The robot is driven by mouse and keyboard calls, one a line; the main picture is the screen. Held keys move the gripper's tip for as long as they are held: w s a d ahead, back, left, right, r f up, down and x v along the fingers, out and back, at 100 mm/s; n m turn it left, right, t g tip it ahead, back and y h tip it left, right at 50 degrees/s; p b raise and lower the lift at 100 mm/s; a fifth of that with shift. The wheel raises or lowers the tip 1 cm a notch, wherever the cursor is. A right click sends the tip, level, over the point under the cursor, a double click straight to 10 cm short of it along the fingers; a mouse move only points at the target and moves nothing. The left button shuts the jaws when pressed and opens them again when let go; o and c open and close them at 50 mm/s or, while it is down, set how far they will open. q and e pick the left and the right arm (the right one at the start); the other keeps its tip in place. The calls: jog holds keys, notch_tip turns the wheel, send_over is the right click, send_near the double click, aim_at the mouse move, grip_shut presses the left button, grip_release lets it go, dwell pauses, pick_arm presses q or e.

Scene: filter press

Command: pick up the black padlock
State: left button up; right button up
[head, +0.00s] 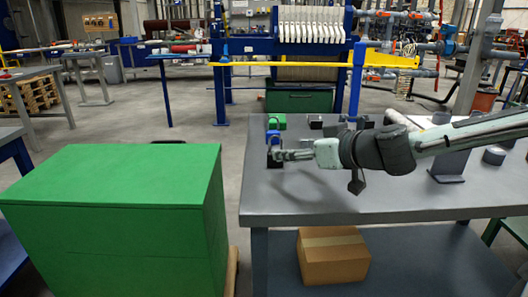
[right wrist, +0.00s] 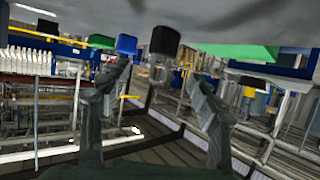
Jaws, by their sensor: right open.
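The black padlock (right wrist: 165,41) shows at the upper middle of the right wrist view, where the table appears upside down. Its shackle points into the gap between my right fingers. In the head view the black padlock (head: 272,161) is a small dark shape at the table's left edge, partly hidden by my gripper. My right gripper (right wrist: 160,78) is open, with one finger on each side of the shackle; I cannot tell whether they touch it. In the head view my right gripper (head: 281,155) is low over the table. My left gripper is not in view.
A blue padlock (head: 272,137) and a green one (head: 276,121) stand just behind on the grey table (head: 330,204). Several dark items lie farther right. A big green box (head: 115,190) stands left of the table. The table's front area is clear.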

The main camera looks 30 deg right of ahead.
jog(key=shift+w+f, duration=0.15)
jog(key=shift+w, duration=0.15)
jog(key=shift+w+f, duration=0.3)
jog(key=shift+w, duration=0.2)
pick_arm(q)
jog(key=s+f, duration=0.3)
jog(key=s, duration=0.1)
pick_arm(e)
jog(key=shift+w+a+f, duration=0.1)
jog(key=shift+w+f+p, duration=0.35)
jog(key=shift+w+f, duration=0.15)
jog(key=shift+w, duration=0.05)
jog(key=shift+w+a+f, duration=0.1)
jog(key=shift+w+f, duration=0.35)
jog(key=shift+w, duration=0.15)
jog(key=shift+b+x, duration=0.85)
jog(key=shift+b, duration=0.25)
jog(key=shift+w+r, duration=0.1)
jog(key=shift+w, duration=0.1)
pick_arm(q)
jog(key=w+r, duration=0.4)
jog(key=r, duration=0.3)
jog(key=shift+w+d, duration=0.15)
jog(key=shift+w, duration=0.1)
pick_arm(e)
jog(key=shift+c, duration=0.2)
